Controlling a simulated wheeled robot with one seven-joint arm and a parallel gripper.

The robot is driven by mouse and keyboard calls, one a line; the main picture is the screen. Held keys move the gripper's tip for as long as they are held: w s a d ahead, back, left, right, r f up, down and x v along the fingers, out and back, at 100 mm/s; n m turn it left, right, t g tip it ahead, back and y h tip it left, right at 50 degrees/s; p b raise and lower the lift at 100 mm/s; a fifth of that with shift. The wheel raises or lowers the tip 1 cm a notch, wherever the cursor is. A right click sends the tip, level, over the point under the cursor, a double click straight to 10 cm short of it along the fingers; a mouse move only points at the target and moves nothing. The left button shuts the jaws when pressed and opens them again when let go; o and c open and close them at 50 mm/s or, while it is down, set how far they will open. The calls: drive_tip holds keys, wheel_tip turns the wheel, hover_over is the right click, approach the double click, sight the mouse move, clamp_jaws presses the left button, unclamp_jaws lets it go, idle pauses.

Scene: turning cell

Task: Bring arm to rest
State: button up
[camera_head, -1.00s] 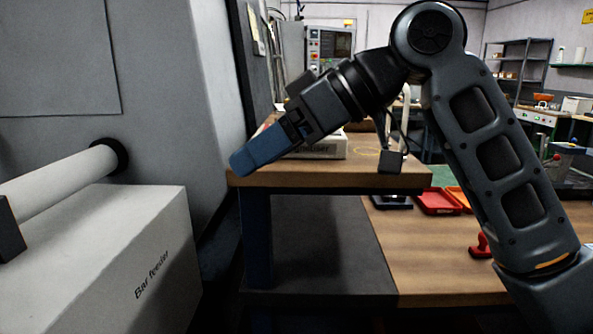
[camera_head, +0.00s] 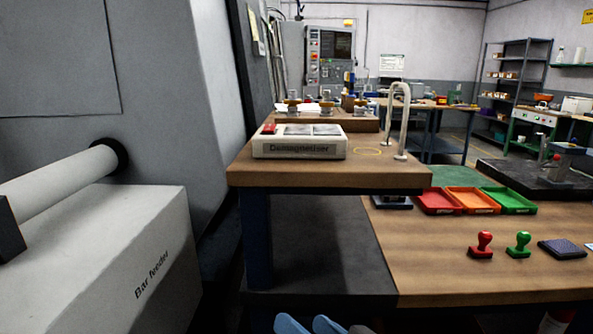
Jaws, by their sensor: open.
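My gripper (camera_head: 309,325) shows only at the bottom edge of the head view, as two blue fingertips with a gap between them. It is open and nothing shows between the tips. The rest of my gripper and nearly all of my arm are out of view below the picture's edge. The fingertips appear low in the picture, in front of the dark lower shelf (camera_head: 320,250).
A bench (camera_head: 330,178) carries a demagnetizer (camera_head: 298,142) and a bent white stand (camera_head: 402,120). The bar feeder (camera_head: 120,250) stands at left. A lower wooden table (camera_head: 440,275) holds red (camera_head: 480,245) and green (camera_head: 519,245) stamps and coloured trays (camera_head: 470,201).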

drive_tip(key=s+d+f+m+t+h, duration=0.1)
drive_tip(key=s+d+f+h, duration=0.25)
drive_tip(key=s, duration=0.25)
drive_tip(key=s+d+f+m+h, duration=0.2)
drive_tip(key=s+d+f, duration=0.15)
drive_tip(key=s, duration=0.25)
drive_tip(key=s+d+f+m+t+h, duration=0.1)
drive_tip(key=s+d+f+h, duration=0.15)
drive_tip(key=s+d, duration=0.3)
drive_tip(key=s+d+r+n+h, duration=0.1)
drive_tip(key=s+d+r, duration=0.1)
drive_tip(key=s, duration=0.7)
drive_tip(key=s+d+r+n+h, duration=0.1)
drive_tip(key=s+d+r+n, duration=0.1)
drive_tip(key=s+d, duration=0.3)
drive_tip(key=v, duration=0.4)
drive_tip(key=shift+s, duration=0.15)
